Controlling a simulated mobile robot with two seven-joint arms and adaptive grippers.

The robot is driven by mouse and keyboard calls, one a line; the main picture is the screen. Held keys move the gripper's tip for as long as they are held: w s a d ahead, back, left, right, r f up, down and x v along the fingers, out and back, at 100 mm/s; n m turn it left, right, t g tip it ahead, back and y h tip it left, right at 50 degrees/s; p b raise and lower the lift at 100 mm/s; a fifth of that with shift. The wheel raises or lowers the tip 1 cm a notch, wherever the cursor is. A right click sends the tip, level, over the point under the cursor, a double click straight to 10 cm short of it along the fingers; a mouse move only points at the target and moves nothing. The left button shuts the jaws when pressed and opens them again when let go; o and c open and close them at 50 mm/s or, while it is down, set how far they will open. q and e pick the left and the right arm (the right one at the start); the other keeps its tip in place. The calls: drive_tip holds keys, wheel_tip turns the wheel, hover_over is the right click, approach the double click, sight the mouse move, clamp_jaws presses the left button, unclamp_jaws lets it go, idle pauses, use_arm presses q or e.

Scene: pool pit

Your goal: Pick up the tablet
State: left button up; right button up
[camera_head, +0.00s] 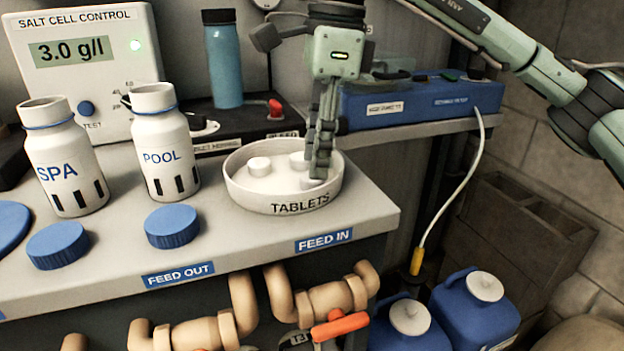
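A round white dish (245,196) labelled TABLETS stands on the right part of the grey bench top. White round tablets lie in it: one at the left (259,166), one toward the back (297,160), and one at the right, partly hidden by my fingers. My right gripper (317,177) points down into the dish, fingertips at the right-hand tablet. Its fingers overlap in this view, so I cannot tell how far apart they are or whether they grip the tablet. My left gripper is not in view.
White SPA (64,165) and POOL (163,150) bottles stand open left of the dish, with blue caps (172,226) in front. A teal bottle (223,65) stands behind it. A blue box (415,100) is at the back right. Pipes run below the bench edge.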

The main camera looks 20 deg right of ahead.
sight(312, 182)
drive_tip(key=shift+a+f, duration=0.2)
drive_tip(key=shift+f, duration=1.15)
drive_tip(key=c, duration=0.6)
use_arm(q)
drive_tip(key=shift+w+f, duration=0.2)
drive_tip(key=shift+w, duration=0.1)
use_arm(e)
drive_tip(key=shift+r, duration=0.1)
